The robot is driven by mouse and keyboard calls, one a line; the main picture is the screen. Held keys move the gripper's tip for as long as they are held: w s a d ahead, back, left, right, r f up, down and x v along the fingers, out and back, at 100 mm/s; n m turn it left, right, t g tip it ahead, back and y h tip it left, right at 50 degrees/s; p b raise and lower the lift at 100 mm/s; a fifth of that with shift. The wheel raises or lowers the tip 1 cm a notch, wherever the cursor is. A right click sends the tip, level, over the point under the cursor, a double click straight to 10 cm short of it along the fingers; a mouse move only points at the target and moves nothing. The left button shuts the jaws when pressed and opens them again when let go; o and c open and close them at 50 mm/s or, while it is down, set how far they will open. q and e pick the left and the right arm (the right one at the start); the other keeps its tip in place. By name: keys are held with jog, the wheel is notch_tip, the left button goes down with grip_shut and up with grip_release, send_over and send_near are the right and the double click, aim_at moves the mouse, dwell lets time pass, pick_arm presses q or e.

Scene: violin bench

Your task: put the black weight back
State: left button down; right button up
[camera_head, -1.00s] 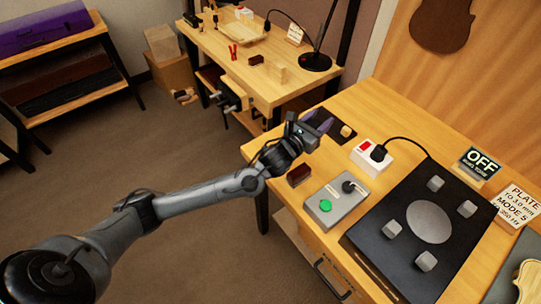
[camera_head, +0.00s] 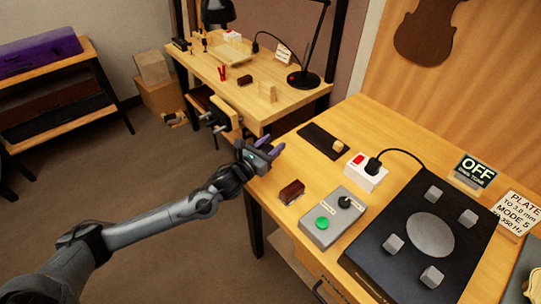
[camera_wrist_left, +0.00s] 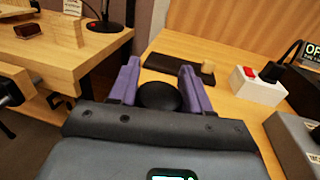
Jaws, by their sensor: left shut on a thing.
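My left gripper (camera_head: 264,147) is at the left edge of the near bench, in front of the dark mat. In the left wrist view its two purple fingers (camera_wrist_left: 160,80) are shut on the black weight (camera_wrist_left: 160,96), a rounded black piece between them. The weight cannot be made out in the head view. The dark mat (camera_head: 318,138) lies on the bench with a small tan block (camera_head: 339,145) at its right end. The mat also shows in the left wrist view (camera_wrist_left: 165,63), beyond the fingers. My right gripper is not in view.
On the near bench (camera_head: 385,125) are a dark red block (camera_head: 291,191), a grey control box (camera_head: 320,237) with a green button, a white switch box (camera_head: 361,178) with a cable, and a black plate (camera_head: 385,270) with grey blocks. A second bench (camera_head: 245,98) stands behind.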

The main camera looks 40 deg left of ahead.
pick_arm(q)
jog(key=shift+a+f+b, duration=0.15)
jog(key=shift+f+b, duration=0.4)
jog(key=shift+f, duration=1.05)
jog(key=shift+s+f, duration=0.1)
jog(key=shift+f, duration=0.3)
jog(key=shift+f+b, duration=0.35)
jog(key=shift+f, duration=0.15)
jog(key=shift+f, duration=0.1)
jog(key=shift+c, duration=2.4)
grip_release()
jog(key=shift+f, duration=0.15)
